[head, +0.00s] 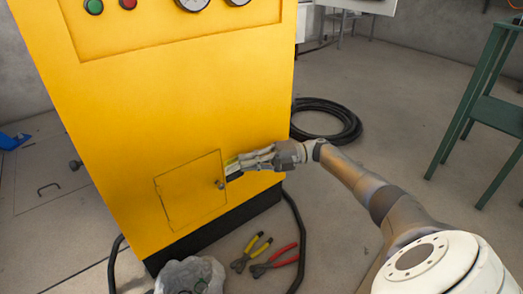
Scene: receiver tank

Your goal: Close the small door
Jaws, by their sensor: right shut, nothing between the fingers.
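The small door (188,194) is a yellow panel low on the front of the yellow cabinet (180,110). It looks about flush with the cabinet front, but I cannot tell whether it is fully shut. A small dark knob (220,184) sits near its right edge. My right gripper (232,169) is shut and empty, its fingertips at the door's right edge, just above the knob. I cannot tell whether they touch the door. My left gripper is not in view.
Pliers with yellow handles (251,252) and red handles (274,262) lie on the floor before the cabinet, near a grey rock-like lump (190,275). A coiled black hose (327,120) lies behind my right arm.

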